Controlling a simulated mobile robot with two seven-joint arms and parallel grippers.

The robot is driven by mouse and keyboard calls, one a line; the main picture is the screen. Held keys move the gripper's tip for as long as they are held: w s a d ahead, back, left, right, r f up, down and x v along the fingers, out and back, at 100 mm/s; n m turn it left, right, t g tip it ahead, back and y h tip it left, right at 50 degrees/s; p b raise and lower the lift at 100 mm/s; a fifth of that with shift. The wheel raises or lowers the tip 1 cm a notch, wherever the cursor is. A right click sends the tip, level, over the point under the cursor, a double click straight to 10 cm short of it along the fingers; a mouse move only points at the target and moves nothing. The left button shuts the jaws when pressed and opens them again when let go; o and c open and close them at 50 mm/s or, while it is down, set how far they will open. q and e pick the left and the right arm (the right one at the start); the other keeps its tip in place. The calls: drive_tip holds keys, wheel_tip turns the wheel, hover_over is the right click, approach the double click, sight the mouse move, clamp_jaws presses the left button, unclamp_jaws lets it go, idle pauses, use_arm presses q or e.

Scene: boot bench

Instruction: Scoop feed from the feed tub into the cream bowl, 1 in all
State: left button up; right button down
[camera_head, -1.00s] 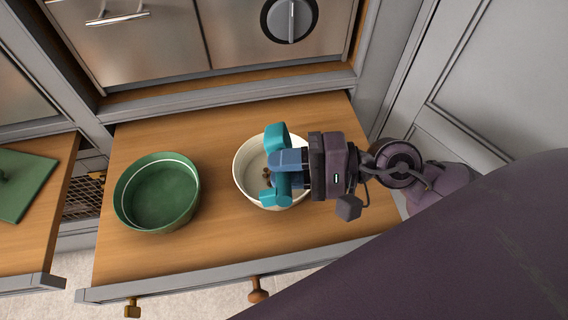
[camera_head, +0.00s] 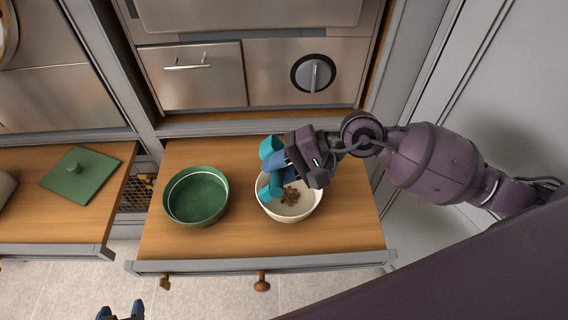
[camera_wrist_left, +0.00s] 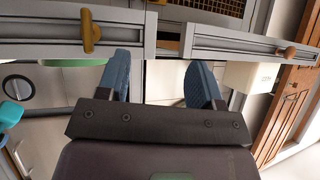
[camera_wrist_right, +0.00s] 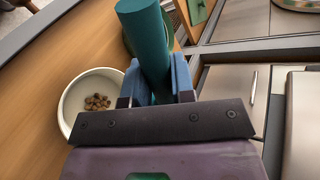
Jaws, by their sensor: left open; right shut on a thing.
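The cream bowl (camera_head: 311,209) stands on the middle drawer with a small heap of brown feed (camera_head: 290,197) on its bottom. My right gripper (camera_head: 275,167) is shut on the teal scoop (camera_head: 270,190), at and above the bowl's upper-left rim. In the right wrist view the scoop's teal cylinder (camera_wrist_right: 148,45) stands between the blue fingers, and the bowl (camera_wrist_right: 70,105) with feed lies to the left. I cannot tell whether the scoop holds feed. My left gripper (camera_head: 120,312) is open and empty, low in front of the drawers. I cannot make out a feed tub for sure.
A green bowl (camera_head: 197,197) stands left of the cream bowl. Drawer knobs (camera_head: 262,282) stick out in front. Bare drawer wood (camera_head: 350,225) is free right of the cream bowl.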

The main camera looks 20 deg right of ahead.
use_arm(q)
drive_tip(key=shift+s+a+f, duration=0.3)
drive_tip(key=shift+s+f, duration=0.1)
drive_tip(key=shift+f, duration=0.35)
use_arm(e)
wheel_tip(320, 180, down, 6)
drive_tip(key=d+m+h, duration=0.1)
drive_tip(key=d+h, duration=0.1)
drive_tip(key=h, duration=0.1)
drive_tip(key=shift+s+d+f, duration=0.15)
drive_tip(key=shift+d+f, duration=0.1)
use_arm(q)
wheel_tip(320, 180, up, 10)
drive_tip(key=p, duration=1)
drive_tip(key=shift+w+a+r, duration=0.15)
drive_tip(key=shift+a+r, duration=0.05)
drive_tip(key=shift+r, duration=0.05)
use_arm(e)
drive_tip(key=shift+w+a+r+n+g+h, duration=0.1)
drive_tip(key=shift+a+r+n+g+h, duration=0.05)
drive_tip(key=shift+r+g+h, duration=0.65)
drive_tip(key=shift+w+a+r+n+g+h, duration=0.1)
drive_tip(key=shift+r+n+g+h, duration=0.15)
drive_tip(key=shift+g+h, duration=0.6)
drive_tip(key=shift+w+a+r+n+g+h, duration=0.15)
drive_tip(key=shift+r+g+h, duration=0.35)
drive_tip(key=shift+h, duration=0.65)
